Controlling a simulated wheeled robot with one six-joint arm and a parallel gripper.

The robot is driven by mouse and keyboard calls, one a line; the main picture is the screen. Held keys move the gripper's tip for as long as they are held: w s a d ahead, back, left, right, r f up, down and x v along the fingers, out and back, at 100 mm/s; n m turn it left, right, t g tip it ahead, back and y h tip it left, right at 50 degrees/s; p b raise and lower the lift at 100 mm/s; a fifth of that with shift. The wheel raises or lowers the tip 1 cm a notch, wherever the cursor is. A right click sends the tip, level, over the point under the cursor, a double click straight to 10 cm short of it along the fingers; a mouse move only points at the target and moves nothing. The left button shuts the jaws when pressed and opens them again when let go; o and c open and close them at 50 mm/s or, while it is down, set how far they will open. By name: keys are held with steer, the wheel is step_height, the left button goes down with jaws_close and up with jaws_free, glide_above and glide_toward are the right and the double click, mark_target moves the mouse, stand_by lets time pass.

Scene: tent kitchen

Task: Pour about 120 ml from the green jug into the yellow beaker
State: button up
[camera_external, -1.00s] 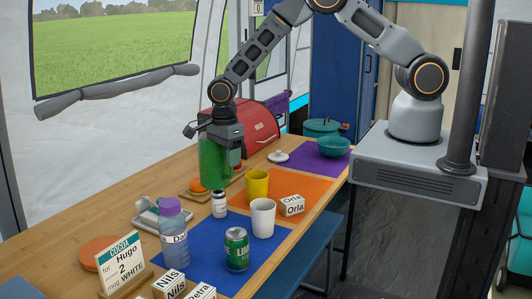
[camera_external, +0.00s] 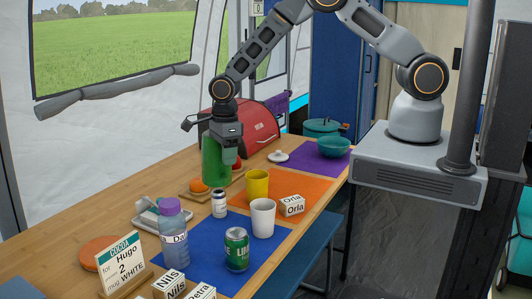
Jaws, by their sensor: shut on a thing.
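The green jug (camera_external: 214,162) is upright and held by my gripper (camera_external: 226,148) above the table, behind and left of the yellow beaker. My gripper is shut on the jug; just where its fingers grip is hard to make out. The yellow beaker (camera_external: 257,185) stands upright on the orange mat (camera_external: 285,183), near that mat's left edge. The jug and beaker are apart, with no stream between them. What is inside the jug and the beaker cannot be seen.
A white cup (camera_external: 263,218), a green can (camera_external: 237,250) and a purple-capped bottle (camera_external: 173,235) stand in front. A small white jar (camera_external: 219,204) stands close below the jug. The Orla block (camera_external: 291,205) is right of the beaker. A red bread bin (camera_external: 254,125) is behind.

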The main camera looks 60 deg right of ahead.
steer(key=s+d+f+t+y+b, duration=0.2)
steer(key=t+y+b, duration=0.4)
steer(key=b, duration=1.9)
steer(key=s+d+y, duration=0.1)
steer(key=d+y, duration=0.1)
steer(key=y, duration=0.2)
steer(key=shift+d+f+b, duration=0.25)
steer(key=shift+d+b, duration=0.15)
steer(key=shift+b, duration=0.3)
steer(key=shift+f+y+b, duration=0.3)
steer(key=shift+y+b, duration=0.1)
steer(key=shift+b, duration=0.55)
steer(key=f+b, duration=0.1)
steer(key=b, duration=0.1)
steer(key=shift+d+t+y+b, duration=0.1)
steer(key=shift+t+y+b, duration=0.2)
steer(key=shift+t, duration=0.1)
